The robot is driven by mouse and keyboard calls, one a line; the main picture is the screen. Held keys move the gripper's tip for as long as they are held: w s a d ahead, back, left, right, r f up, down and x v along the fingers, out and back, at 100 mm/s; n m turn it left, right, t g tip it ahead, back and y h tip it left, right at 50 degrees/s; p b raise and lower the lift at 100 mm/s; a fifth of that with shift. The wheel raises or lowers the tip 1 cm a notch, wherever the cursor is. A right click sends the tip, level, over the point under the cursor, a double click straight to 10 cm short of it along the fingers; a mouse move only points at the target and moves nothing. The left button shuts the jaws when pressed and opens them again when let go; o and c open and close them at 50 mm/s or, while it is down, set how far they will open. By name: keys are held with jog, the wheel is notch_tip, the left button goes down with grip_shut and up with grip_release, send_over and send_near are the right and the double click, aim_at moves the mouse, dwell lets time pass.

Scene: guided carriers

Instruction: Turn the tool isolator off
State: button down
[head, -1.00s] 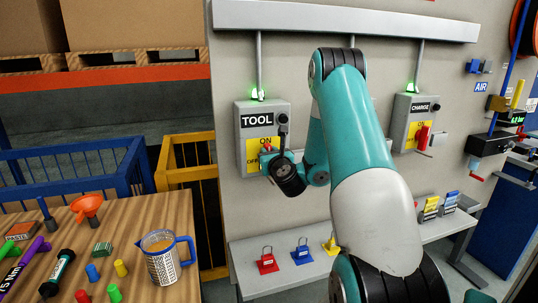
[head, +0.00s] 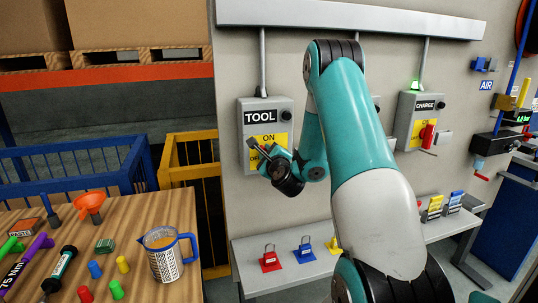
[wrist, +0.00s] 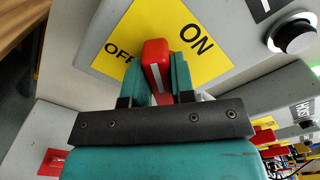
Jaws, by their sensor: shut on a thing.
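The tool isolator (head: 284,112) is a grey wall box labelled TOOL, with a yellow ON/OFF plate (head: 276,139) and a dark lamp (head: 261,91) on top. Its red handle (wrist: 155,58), with a white stripe, shows in the wrist view in front of the yellow plate (wrist: 212,68), between the words OFF and ON. My gripper (head: 262,153) is at the lower part of the box and hides the handle in the head view. In the wrist view my gripper (wrist: 160,72) has its two teal fingers shut on the handle, one on each side.
To the right, the charge isolator (head: 407,118) has a red handle and a lit green lamp. Below is a shelf (head: 285,282) with red, blue and yellow padlocks. A wooden table (head: 135,220) with a jug and small parts stands at the left.

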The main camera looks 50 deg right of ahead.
jog(key=n, duration=0.2)
jog(key=n+b, duration=0.1)
jog(key=n, duration=0.1)
jog(key=shift+w+a+f, duration=0.1)
jog(key=shift+a+f, duration=0.1)
jog(key=shift+f, duration=0.15)
jog(key=shift+f+n+b, duration=0.25)
jog(key=shift+n+b, duration=0.25)
jog(key=shift+n, duration=1.1)
jog(key=c, duration=1)
grip_release()
jog(key=shift+o, duration=0.2)
